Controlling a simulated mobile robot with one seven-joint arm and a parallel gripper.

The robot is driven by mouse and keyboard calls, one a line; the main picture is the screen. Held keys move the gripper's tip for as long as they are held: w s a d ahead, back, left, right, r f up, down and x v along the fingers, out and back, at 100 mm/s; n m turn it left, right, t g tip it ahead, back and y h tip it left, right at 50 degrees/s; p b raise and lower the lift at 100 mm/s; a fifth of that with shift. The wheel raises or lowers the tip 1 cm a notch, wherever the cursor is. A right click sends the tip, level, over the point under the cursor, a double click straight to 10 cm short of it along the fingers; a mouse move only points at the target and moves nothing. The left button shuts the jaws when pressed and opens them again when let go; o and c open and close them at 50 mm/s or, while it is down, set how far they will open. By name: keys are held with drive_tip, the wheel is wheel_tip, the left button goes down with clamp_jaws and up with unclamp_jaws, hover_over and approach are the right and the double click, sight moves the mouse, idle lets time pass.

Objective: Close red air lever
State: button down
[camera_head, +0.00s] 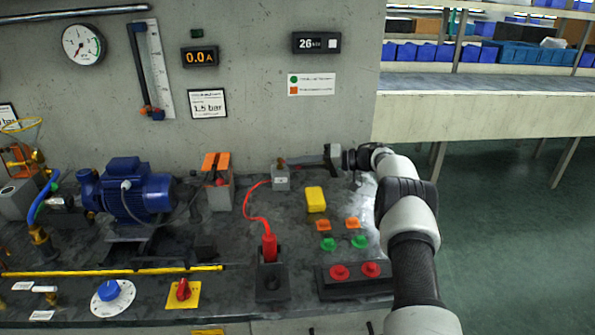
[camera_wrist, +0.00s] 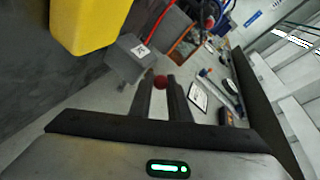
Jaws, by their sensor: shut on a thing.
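A small red ball knob, the visible part of the red air lever, shows in the wrist view (camera_wrist: 160,82) between my two dark fingertips. In the head view it is a small red spot (camera_head: 281,161) above a small grey box (camera_head: 281,179). The box, with a white label, also shows in the wrist view (camera_wrist: 132,62) just left of the knob. My gripper (camera_head: 286,163) reaches in from the right along the wall and is shut on the knob. The rest of the lever is hidden by the fingers.
A yellow block (camera_head: 316,199) stands close to the box on the right. A red cable (camera_head: 247,207) runs from near the box to a red plug (camera_head: 269,247). The concrete wall is close behind.

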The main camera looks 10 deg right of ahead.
drive_tip(key=shift+w+r, duration=0.1)
idle(0.6)
drive_tip(key=c, duration=1.9)
unclamp_jaws()
drive_tip(key=shift+r, duration=0.1)
